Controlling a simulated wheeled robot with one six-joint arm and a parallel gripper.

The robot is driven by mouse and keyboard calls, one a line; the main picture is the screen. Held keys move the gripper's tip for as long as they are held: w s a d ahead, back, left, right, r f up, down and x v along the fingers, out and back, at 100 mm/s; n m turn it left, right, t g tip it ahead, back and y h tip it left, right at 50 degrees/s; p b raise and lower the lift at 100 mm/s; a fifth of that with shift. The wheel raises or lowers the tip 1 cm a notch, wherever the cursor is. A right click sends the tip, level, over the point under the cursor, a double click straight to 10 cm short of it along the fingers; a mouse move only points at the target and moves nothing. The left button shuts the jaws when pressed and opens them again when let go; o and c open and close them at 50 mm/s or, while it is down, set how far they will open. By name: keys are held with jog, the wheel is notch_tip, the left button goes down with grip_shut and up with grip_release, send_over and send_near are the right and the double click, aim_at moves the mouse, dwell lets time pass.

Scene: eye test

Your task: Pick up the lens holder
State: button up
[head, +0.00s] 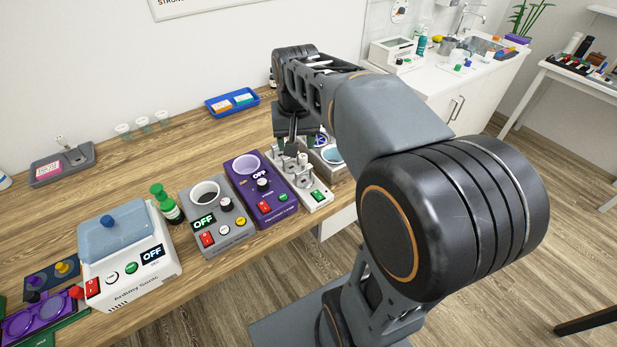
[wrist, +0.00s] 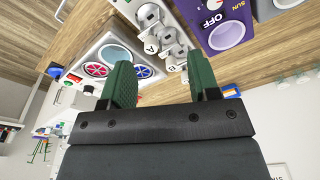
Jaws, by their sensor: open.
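I cannot tell for sure which thing is the lens holder. A pale device with several grey metal cup-like holders (wrist: 165,38) shows at the upper middle of the wrist view; the same device stands on the bench in the head view (head: 317,196). Beside it is a grey box with round red, blue and pale blue discs (wrist: 96,50), partly hidden by a finger; it also shows in the head view (head: 333,154). My gripper (wrist: 160,68) has two green fingers, wide apart with nothing between them. In the head view it hangs over the device, partly hidden.
Left of the device stand a purple unit (head: 270,190), a grey unit with a cup (head: 222,233) and a white cleaner with a blue lid (head: 140,270). Purple round frames (head: 40,318) lie at the lower left. A blue tray (head: 232,103) is behind. Bare wood lies between.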

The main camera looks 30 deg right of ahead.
jog(key=m+g, duration=0.1)
jog(key=m, duration=0.1)
send_near(303, 156)
jog(key=f, duration=0.6)
jog(key=shift+w+d+b, duration=0.2)
jog(key=shift+w+b, duration=0.1)
jog(key=shift+s+a+f+p, duration=0.1)
jog(key=shift+f+p, duration=0.1)
jog(key=shift+f, duration=1.45)
jog(key=shift+s+f+p, duration=0.1)
jog(key=shift+f+p, duration=0.05)
jog(key=shift+f, duration=1.5)
grip_shut()
